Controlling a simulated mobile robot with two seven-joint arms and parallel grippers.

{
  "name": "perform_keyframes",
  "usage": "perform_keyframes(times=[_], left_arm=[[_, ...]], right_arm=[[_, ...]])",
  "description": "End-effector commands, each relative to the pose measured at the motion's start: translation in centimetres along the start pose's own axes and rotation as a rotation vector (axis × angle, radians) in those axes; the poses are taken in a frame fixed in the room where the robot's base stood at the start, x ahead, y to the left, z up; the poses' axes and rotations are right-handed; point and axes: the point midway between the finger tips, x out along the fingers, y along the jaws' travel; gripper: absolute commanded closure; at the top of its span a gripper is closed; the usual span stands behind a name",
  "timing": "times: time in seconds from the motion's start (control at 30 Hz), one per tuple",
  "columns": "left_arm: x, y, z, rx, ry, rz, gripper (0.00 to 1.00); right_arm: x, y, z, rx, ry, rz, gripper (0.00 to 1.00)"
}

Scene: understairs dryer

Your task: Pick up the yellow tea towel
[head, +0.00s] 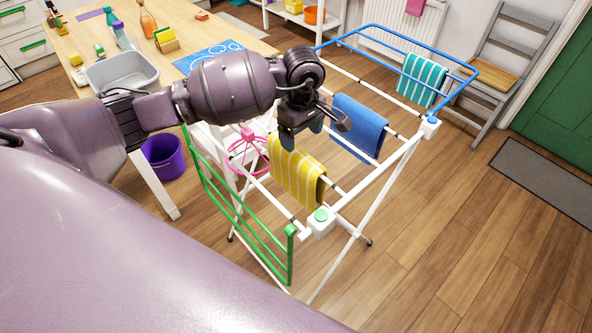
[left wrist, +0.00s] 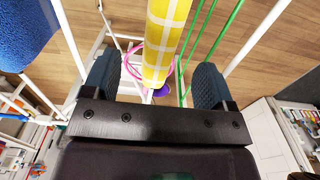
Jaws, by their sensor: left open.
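The yellow tea towel (head: 296,175), with white stripes, hangs over a rail of the white drying rack (head: 379,187). My left gripper (head: 301,138) is above the towel's far end in the head view. In the left wrist view the yellow tea towel (left wrist: 165,40) lies between the two open fingers of my left gripper (left wrist: 155,85), with gaps on both sides. The fingers are not closed on it. My right gripper is not in view.
A blue towel (head: 360,126) and a teal striped towel (head: 422,80) hang farther along the rack. A green side rail (head: 238,213) and a pink round hanger (head: 249,150) are close by. The table (head: 80,42) stands left, a purple bucket (head: 164,156) below.

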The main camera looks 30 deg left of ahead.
Motion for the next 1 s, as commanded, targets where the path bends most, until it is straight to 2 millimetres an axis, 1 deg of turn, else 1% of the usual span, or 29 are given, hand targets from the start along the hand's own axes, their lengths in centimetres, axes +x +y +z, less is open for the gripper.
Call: perform_keyframes(times=[0.1, 0.3, 0.53, 0.7, 0.83, 1.0], left_arm=[[1.9, -0.1, 0.1, 0.000, -0.003, -0.004, 0.21], [4.3, -0.1, 0.2, -0.001, -0.005, -0.002, 0.21], [5.7, -0.2, 0.2, -0.001, -0.006, -0.003, 0.21], [8.0, -0.6, 0.2, -0.002, -0.009, -0.003, 0.21], [9.5, -0.6, 0.2, -0.002, -0.007, -0.002, 0.21], [10.1, -0.5, 0.1, 0.001, -0.005, 0.000, 0.21]], right_arm=[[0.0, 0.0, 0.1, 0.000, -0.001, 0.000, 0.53], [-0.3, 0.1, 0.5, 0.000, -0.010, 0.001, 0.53], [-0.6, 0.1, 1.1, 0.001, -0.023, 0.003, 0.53], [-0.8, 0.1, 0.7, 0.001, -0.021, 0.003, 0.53], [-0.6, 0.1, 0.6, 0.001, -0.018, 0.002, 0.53], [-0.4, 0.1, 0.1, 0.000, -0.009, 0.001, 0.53]])
